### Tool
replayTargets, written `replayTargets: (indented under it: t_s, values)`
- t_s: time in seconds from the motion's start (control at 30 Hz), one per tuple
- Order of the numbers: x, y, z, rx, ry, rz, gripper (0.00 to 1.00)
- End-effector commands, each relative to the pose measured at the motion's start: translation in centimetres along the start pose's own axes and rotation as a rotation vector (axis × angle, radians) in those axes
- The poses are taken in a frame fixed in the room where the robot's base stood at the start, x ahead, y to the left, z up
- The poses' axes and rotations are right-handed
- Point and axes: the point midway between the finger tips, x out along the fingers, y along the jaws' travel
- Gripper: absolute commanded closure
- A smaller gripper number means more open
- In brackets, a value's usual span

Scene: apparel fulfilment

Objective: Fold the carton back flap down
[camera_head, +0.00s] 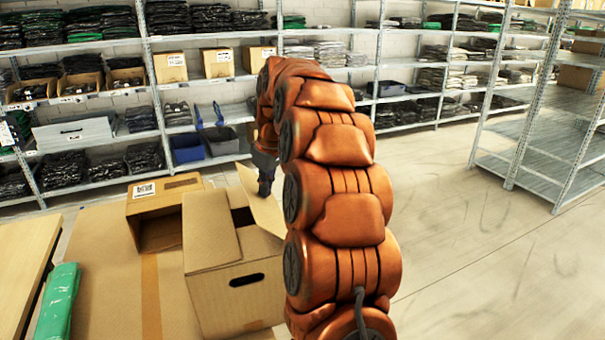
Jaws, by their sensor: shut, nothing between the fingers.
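The brown carton (238,297) stands open on the table, with a dark handle slot in its near side. A flap (209,228) lies roughly flat over its left part. Another flap (261,203) stands up, tilted, at the carton's right and back side. A dark gap into the carton shows between them. My gripper (265,186), dark and small in the view, is shut and empty. It points down just behind the raised flap, whose edge overlaps it. Whether it touches the flap I cannot tell. My orange arm hides the area right of the carton.
A smaller open brown box (160,211) stands behind and left of the carton. A green package (58,302) lies at the left, by a wooden board (20,265). Shelves of folded clothes and bins (187,147) line the back. Open floor (450,230) lies to the right.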

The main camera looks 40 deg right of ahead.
Motion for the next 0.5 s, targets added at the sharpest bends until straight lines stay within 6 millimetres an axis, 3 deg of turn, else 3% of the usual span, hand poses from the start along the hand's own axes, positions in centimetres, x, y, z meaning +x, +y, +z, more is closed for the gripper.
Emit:
replayTargets:
  t_s: [0.17,0.5]
  values:
    - [0.3,-1.5,-1.0,-0.001,0.000,0.000,1.00]
    - [0.5,-1.6,-1.1,0.000,-0.001,-0.001,1.00]
